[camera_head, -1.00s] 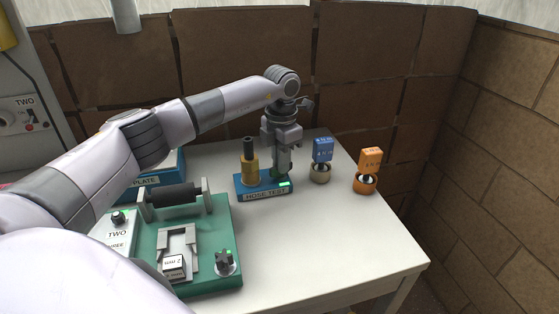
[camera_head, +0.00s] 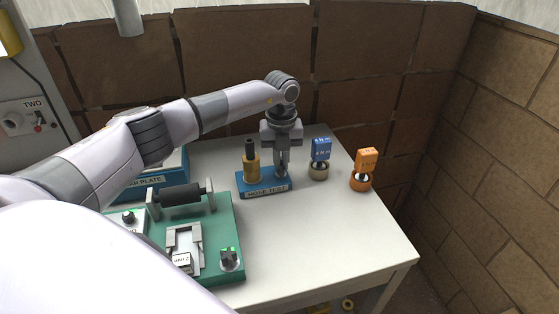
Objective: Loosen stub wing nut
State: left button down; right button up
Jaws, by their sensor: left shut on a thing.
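The blue hose test block (camera_head: 252,190) stands near the back of the white table, with a brass fitting with a dark top (camera_head: 250,163) upright on its left side. My left gripper (camera_head: 282,170) points down over the right side of this block. It is shut on the stub wing nut there, which the fingers mostly hide. My right gripper is not in view.
A blue tag on a tan plug (camera_head: 319,172) and an orange tag on an orange plug (camera_head: 361,183) stand to the right. A green fixture (camera_head: 226,212) with a black roller is at front left. The table's right front is clear.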

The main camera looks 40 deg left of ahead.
aim_at(281, 164)
pick_arm(q)
jog(key=n, duration=1)
jog(key=shift+n, duration=0.4)
jog(key=c, duration=1.3)
grip_release()
jog(key=shift+r, duration=2.05)
jog(key=shift+r, duration=0.1)
jog(key=shift+r, duration=1.85)
